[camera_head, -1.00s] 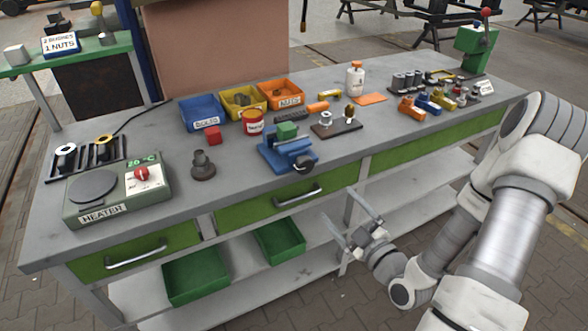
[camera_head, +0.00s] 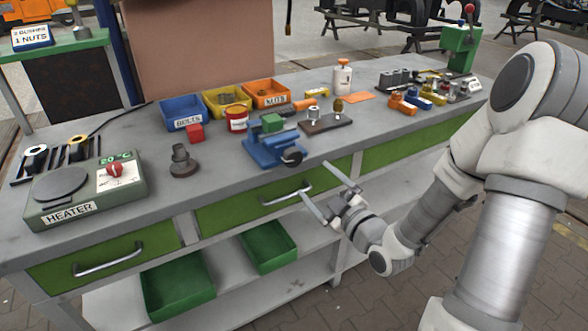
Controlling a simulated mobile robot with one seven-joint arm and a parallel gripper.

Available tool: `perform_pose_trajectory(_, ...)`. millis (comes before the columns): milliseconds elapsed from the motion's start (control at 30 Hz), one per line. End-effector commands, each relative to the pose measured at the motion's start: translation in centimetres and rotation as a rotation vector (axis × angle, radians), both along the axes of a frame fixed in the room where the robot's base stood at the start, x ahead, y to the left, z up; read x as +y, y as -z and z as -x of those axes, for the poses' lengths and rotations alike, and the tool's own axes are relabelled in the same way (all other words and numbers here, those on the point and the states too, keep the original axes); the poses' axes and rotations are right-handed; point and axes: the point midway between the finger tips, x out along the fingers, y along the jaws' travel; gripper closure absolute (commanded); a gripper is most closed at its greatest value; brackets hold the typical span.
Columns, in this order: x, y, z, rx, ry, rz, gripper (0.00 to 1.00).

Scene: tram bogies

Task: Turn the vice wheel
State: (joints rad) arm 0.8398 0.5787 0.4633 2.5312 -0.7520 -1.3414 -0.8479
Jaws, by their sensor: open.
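The blue vice (camera_head: 272,149) stands near the front edge of the grey bench, with a green block (camera_head: 272,122) at its jaws. Its dark round wheel (camera_head: 292,157) faces the front edge. My gripper (camera_head: 318,187) is in front of the bench, below and to the right of the wheel, apart from it. Its two fingers are spread, with nothing between them. The fingertips show in front of the green drawer and its handle (camera_head: 287,193); I cannot tell how far they are from it.
Left of the vice stand a dark stepped part (camera_head: 183,160) and the heater (camera_head: 86,191). A red can (camera_head: 236,119) and the bolts bin (camera_head: 184,112) are behind. A dark plate (camera_head: 327,124) with fittings lies to the right. Green trays (camera_head: 178,288) sit on the lower shelf.

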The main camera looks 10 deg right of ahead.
Motion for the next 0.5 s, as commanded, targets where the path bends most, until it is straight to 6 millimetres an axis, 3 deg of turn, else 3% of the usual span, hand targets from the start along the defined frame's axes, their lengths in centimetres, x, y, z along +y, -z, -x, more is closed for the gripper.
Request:
perform_pose_trajectory(33,0.5,-0.1,-1.4,-0.003,-0.005,-0.002,0.04)
perform_pose_trajectory(300,2.3,-0.1,-6.9,-0.002,-0.003,-0.003,0.04)
perform_pose_trajectory(500,3.2,-0.1,-9.6,-0.001,-0.003,-0.002,0.04)
